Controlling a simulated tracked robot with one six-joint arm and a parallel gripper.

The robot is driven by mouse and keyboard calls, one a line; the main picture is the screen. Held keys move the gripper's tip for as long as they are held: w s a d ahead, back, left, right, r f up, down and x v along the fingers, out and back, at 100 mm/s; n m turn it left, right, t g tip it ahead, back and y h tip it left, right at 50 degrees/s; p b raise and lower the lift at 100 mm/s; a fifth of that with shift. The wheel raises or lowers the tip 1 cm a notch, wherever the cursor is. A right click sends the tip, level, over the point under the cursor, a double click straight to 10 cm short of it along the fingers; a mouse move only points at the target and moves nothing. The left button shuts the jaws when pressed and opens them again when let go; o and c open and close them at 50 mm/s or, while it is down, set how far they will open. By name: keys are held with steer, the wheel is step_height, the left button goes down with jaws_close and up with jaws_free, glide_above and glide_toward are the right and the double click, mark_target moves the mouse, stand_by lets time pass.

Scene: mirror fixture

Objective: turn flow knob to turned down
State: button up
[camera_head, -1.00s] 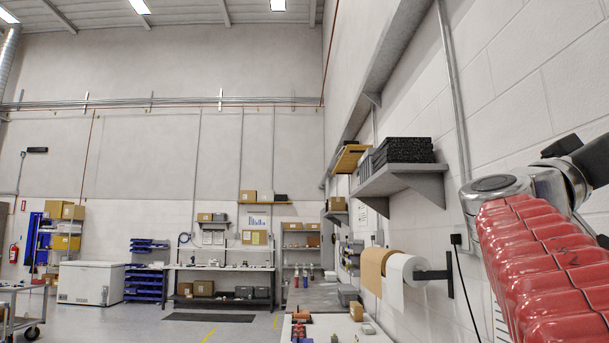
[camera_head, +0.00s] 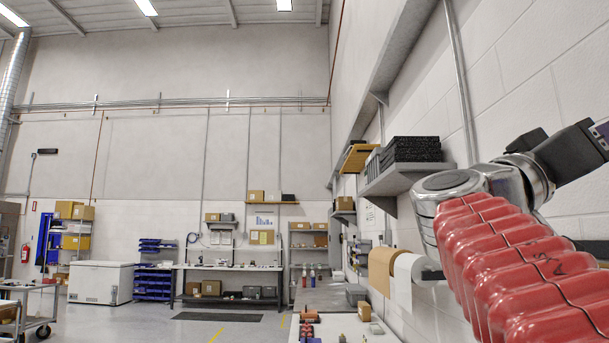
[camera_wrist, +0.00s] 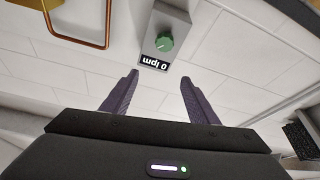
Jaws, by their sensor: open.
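The flow knob (camera_wrist: 165,42) is a small green dial on a grey box (camera_wrist: 172,20) fixed to the white wall, in the wrist view at upper middle. A dark label beside it reads "0 lpm" and shows upside down. My gripper (camera_wrist: 158,76) is open and empty, its two dark fingers apart, with the knob beyond the fingertips and between their lines. A gap of wall shows between the fingertips and the knob. In the head view neither the knob nor the fingertips can be seen; my red-sleeved arm reaches to the right wall.
A copper-coloured pipe loop (camera_wrist: 106,25) stands left of the box in the wrist view. In the head view, a wall shelf (camera_head: 400,182) with black foam and paper rolls (camera_head: 402,280) are close to my arm. A workbench (camera_head: 350,328) runs below.

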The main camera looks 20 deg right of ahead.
steer(key=w+a+f+n+t+y, duration=0.3)
steer(key=w+f+n+t, duration=0.15)
steer(key=f, duration=0.75)
steer(key=w+a+f+n+t+y, duration=0.35)
steer(key=w+f, duration=0.25)
steer(key=f, duration=0.6)
steer(key=w+a+f+n+t+y, duration=0.35)
steer(key=w+f+n, duration=0.2)
steer(key=f, duration=0.65)
steer(key=s+a+f+n+t+y, duration=0.1)
steer(key=a+f+n+y, duration=0.4)
steer(key=a+f, duration=2)
steer(key=f+y, duration=0.1)
steer(key=y, duration=0.5)
steer(key=shift+s+f+n, duration=0.25)
steer(key=shift+s+n, duration=0.1)
steer(key=shift+s, duration=0.05)
steer(key=shift+a, duration=0.1)
steer(key=shift+c, duration=0.2)
